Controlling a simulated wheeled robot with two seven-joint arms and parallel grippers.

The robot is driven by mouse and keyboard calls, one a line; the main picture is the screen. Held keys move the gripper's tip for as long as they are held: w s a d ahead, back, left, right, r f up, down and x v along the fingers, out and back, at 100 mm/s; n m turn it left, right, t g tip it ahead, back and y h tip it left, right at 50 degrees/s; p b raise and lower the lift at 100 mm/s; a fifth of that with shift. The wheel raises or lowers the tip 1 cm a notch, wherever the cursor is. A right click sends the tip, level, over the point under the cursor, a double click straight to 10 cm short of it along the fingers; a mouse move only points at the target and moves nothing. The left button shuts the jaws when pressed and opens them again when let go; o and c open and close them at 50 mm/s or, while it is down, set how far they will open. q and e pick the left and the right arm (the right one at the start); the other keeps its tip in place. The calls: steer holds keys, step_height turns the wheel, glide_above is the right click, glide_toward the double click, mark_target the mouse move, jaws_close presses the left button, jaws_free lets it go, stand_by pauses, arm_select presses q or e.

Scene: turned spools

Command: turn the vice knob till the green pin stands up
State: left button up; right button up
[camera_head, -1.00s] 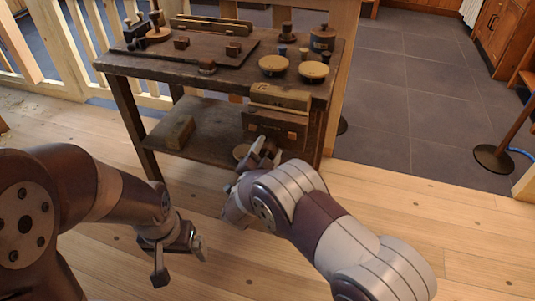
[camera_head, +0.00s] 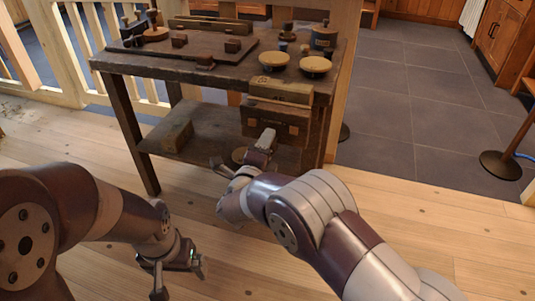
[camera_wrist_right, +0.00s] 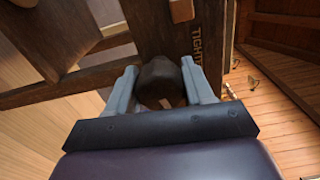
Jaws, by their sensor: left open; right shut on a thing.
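The vice (camera_head: 275,115) is mounted on the front right of the dark workbench. Its dark round knob (camera_wrist_right: 160,80) sits between my right gripper's fingers in the right wrist view. The right gripper (camera_wrist_right: 158,88) is shut on it, a finger on each side. In the head view the right gripper (camera_head: 243,152) is at the vice's lower front, partly hidden by my own wrist. Lettering beginning "TIGHT" (camera_wrist_right: 199,60) shows beside the knob in the wrist view. My left gripper (camera_head: 178,270) is open and empty, low over the floor at left. I cannot make out a green pin in either view.
The workbench top (camera_head: 225,66) carries spools, two round pale-topped pieces (camera_head: 315,65) and small blocks. A wooden block (camera_head: 177,135) lies on its lower shelf. A railing (camera_head: 50,50) stands behind at left.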

steer(key=m+b, duration=0.4)
steer(key=b, duration=0.1)
steer(key=shift+a+f, duration=0.15)
steer(key=shift+f, duration=0.15)
steer(key=shift+r+m+b, duration=0.25)
steer(key=shift+m+b, duration=0.4)
steer(key=shift+m, duration=0.25)
steer(key=shift+r, duration=0.1)
steer(key=o, duration=0.9)
steer(key=shift+a, duration=0.1)
steer(key=shift+c, duration=0.2)
steer(key=shift+o, duration=0.7)
steer(key=shift+s+a, duration=0.1)
steer(key=b+v, duration=0.1)
steer(key=v, duration=1.1)
steer(key=shift+s, duration=0.3)
